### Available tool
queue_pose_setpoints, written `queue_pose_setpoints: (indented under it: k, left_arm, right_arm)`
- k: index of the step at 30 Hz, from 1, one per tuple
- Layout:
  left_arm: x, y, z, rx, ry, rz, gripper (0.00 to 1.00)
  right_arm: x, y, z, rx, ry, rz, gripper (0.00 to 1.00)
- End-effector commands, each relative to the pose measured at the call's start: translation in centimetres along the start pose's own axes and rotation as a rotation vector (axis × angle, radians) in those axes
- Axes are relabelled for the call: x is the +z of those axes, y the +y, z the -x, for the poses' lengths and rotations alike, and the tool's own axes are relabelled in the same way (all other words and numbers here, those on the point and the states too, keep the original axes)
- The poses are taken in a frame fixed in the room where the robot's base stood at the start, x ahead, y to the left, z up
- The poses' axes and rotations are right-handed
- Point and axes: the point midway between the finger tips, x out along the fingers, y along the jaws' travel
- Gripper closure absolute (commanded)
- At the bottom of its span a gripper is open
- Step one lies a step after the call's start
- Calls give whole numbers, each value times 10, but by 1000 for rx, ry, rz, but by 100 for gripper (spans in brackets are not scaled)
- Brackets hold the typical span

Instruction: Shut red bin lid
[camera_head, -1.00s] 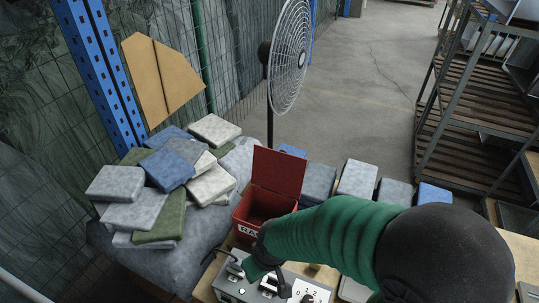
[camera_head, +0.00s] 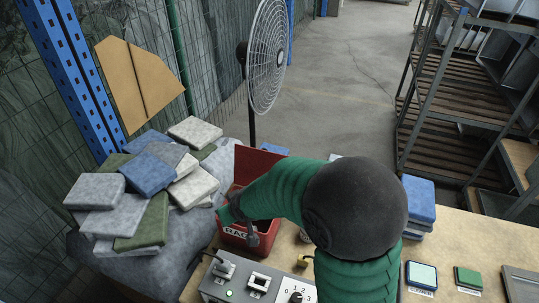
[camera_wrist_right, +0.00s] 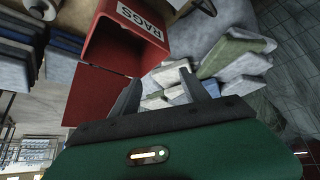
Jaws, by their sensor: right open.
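The red bin (camera_head: 232,236) marked RAGS stands on the bench, with its red lid (camera_head: 255,162) raised at the back. My right arm, in a green sleeve, reaches over the bin and hides much of its opening and lid. My right gripper (camera_head: 244,222) is at the bin's front, partly hidden by the arm. In the right wrist view the gripper (camera_wrist_right: 160,84) has its two dark fingers apart with nothing between them. There the bin (camera_wrist_right: 126,38) is just beyond the fingers, and its lid (camera_wrist_right: 92,97) is swung open beside the left finger. My left gripper is not in view.
A grey control box (camera_head: 240,278) with switches sits in front of the bin. Folded cloths (camera_head: 150,175) are piled at left. A fan (camera_head: 267,60) stands behind the bin.

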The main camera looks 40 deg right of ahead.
Motion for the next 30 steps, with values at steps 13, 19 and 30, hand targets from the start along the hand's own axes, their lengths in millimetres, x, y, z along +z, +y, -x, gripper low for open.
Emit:
queue_pose_setpoints:
  k: [13, 19, 30]
  left_arm:
    - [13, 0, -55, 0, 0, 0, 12]
    - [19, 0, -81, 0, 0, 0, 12]
    - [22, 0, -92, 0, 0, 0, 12]
  right_arm:
    - [-188, 236, -53, -51, 821, -74, 47]
    - [-126, 310, -46, -371, 959, 35, 47]
    - [-16, 325, -30, -730, 839, 66, 47]
